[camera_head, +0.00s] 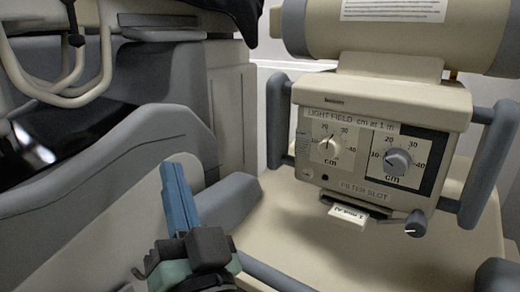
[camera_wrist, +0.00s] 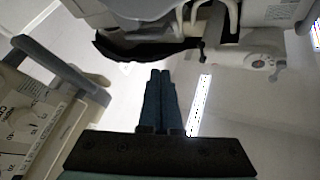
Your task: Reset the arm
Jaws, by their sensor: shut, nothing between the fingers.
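My gripper (camera_head: 176,186) is at the lower left of the head view, in front of a beige and grey machine. Its two blue fingers lie side by side and point up, with nothing between them. In the wrist view the fingers of my gripper (camera_wrist: 160,76) are together and point up the picture into open space. They touch nothing that I can see. My forearm is cut off by the bottom edge of the head view.
A light-field control box (camera_head: 375,145) with two dials stands at the right, under a beige cylinder (camera_head: 400,35). It has grey side handles (camera_head: 278,120). A dark lever knob (camera_head: 417,224) hangs below it. A beige flat surface (camera_head: 320,240) lies beneath. Curved beige tubes (camera_head: 105,60) are at upper left.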

